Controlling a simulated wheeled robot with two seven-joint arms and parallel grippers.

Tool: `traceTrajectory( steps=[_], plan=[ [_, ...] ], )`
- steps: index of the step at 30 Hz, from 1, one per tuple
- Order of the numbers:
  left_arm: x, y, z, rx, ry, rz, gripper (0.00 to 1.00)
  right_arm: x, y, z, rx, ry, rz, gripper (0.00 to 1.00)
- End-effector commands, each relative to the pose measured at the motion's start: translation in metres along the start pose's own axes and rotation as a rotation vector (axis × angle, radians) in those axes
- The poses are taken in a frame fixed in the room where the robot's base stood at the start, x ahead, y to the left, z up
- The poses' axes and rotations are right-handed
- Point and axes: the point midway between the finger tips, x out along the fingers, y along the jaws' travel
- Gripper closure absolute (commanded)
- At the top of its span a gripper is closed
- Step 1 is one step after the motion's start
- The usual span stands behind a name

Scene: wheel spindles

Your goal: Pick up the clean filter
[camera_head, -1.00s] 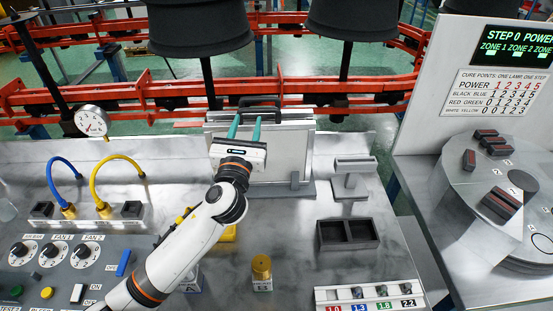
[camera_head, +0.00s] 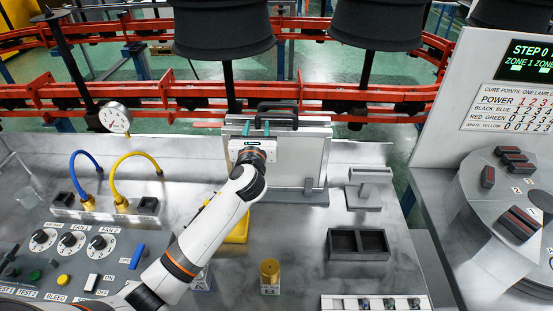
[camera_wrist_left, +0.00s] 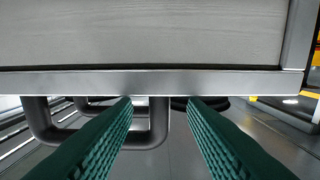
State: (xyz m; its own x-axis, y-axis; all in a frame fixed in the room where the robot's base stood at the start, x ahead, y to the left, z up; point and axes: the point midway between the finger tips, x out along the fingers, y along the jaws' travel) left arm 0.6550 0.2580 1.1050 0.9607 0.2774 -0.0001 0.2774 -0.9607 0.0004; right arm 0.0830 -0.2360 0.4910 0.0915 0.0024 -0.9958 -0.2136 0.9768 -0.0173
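Flat framed filter panels (camera_head: 304,160) with black handles (camera_head: 277,106) stand upright in a holder at the back of the bench, apparently one behind another. I cannot tell which is the clean one. My left gripper (camera_head: 255,128) is in front of the left part of the panels, its teal fingers pointing up and away near the handles. In the left wrist view its green fingers (camera_wrist_left: 160,101) are apart, with a metal panel edge (camera_wrist_left: 160,82) across the tips and one leg of a black handle (camera_wrist_left: 158,122) between them. Contact cannot be told. My right gripper is out of view.
A grey stand (camera_head: 367,186) and a dark two-compartment box (camera_head: 358,243) are right of the panels. A gauge (camera_head: 115,117) and blue and yellow hoses (camera_head: 131,158) are at left. A brass cylinder (camera_head: 270,270) stands in front. A red conveyor rail (camera_head: 370,94) runs behind.

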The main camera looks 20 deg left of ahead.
Motion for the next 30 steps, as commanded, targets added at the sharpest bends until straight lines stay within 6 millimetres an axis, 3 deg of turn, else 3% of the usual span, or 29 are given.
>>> traceTrajectory(
  steps=[6,14,21,30],
  plan=[
    [0.023,0.001,0.000,-0.001,0.000,0.001,0.62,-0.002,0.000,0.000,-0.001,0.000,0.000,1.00],
    [0.024,0.000,0.000,0.000,0.000,0.001,0.62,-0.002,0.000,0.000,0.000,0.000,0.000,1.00],
    [0.024,0.000,0.000,0.000,0.000,0.001,1.00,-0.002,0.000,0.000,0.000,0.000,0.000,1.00],
    [0.024,0.001,0.000,-0.001,0.000,0.001,1.00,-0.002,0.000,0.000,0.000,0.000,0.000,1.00]
  ],
)
